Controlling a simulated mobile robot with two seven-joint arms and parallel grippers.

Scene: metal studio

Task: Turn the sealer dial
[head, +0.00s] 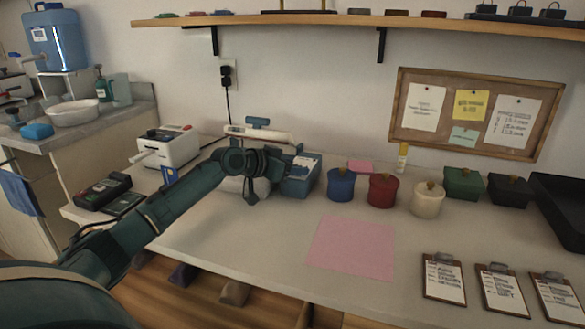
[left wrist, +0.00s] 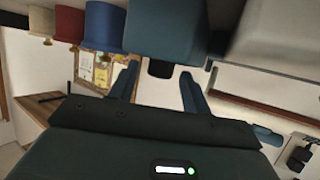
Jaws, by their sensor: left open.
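The sealer (head: 232,185) stands at the back of the bench, with a pale body and a raised long arm topped by a teal handle (head: 257,122). My left arm covers much of its front, and I cannot make out the dial in the head view. My left gripper (head: 252,188) is in front of the sealer, close to a blue box (head: 300,178). In the left wrist view, which is upside down, its two fingers (left wrist: 158,82) are open and empty. The sealer's pale body (left wrist: 270,35) is at the upper right there. My right gripper is not in view.
Blue (head: 341,185), red (head: 382,190) and cream (head: 427,200) canisters stand right of the blue box. A white machine (head: 168,147) stands to the left. A pink sheet (head: 350,248) lies flat in front; clipboards (head: 443,278) lie at the front right.

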